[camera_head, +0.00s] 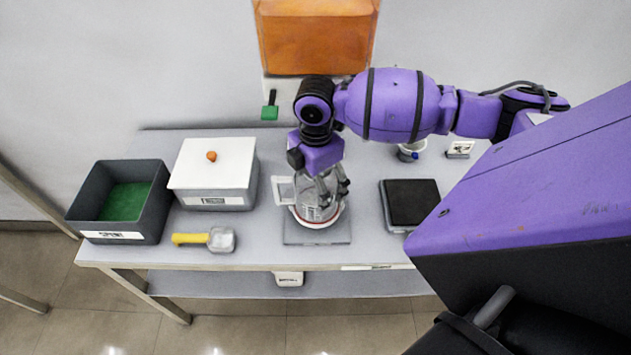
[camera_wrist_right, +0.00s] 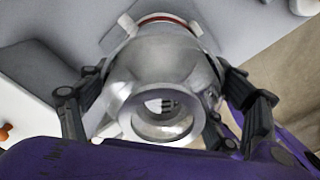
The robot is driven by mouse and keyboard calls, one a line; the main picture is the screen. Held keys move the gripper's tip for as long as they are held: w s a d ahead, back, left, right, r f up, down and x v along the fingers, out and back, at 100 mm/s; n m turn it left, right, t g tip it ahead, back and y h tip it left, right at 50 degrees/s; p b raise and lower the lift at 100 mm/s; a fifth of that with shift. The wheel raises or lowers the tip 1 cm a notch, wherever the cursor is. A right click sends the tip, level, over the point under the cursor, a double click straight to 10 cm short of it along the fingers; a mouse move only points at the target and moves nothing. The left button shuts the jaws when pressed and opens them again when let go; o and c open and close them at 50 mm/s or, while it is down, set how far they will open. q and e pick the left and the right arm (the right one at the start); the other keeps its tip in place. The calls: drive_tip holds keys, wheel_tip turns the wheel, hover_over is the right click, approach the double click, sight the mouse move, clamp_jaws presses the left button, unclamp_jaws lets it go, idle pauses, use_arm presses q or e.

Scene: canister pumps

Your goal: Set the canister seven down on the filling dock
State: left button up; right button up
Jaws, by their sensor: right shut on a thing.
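My right gripper (camera_head: 327,186) comes down from above and is shut on a silvery metal canister (camera_head: 314,212). The canister also fills the middle of the right wrist view (camera_wrist_right: 165,75), with a dark finger on each side and its round open mouth facing the camera. No number on it is readable. The canister is over the filling dock, a flat grey plate (camera_head: 318,237) with a white and reddish ring around the canister's foot. I cannot tell whether its base touches the plate. My left gripper is not in view.
A white-lidded box (camera_head: 213,172) and a dark open bin (camera_head: 90,196) with a green floor stand at left. A yellow-handled scoop (camera_head: 205,240) lies in front. A black-topped pad (camera_head: 411,202) is to the right. A small pot (camera_head: 411,149) stands behind it.

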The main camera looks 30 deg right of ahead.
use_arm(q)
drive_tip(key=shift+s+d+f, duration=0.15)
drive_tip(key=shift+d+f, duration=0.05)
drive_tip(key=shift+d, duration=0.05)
use_arm(e)
drive_tip(key=shift+f, duration=0.65)
drive_tip(key=o, duration=1.6)
drive_tip(key=shift+o, duration=0.3)
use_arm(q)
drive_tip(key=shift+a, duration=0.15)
use_arm(e)
drive_tip(key=shift+r, duration=0.1)
wheel_tip(320, 180, up, 12)
drive_tip(key=shift+f, duration=0.1)
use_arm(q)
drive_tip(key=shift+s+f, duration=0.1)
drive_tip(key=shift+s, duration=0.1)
use_arm(e)
drive_tip(key=shift+s+f, duration=0.1)
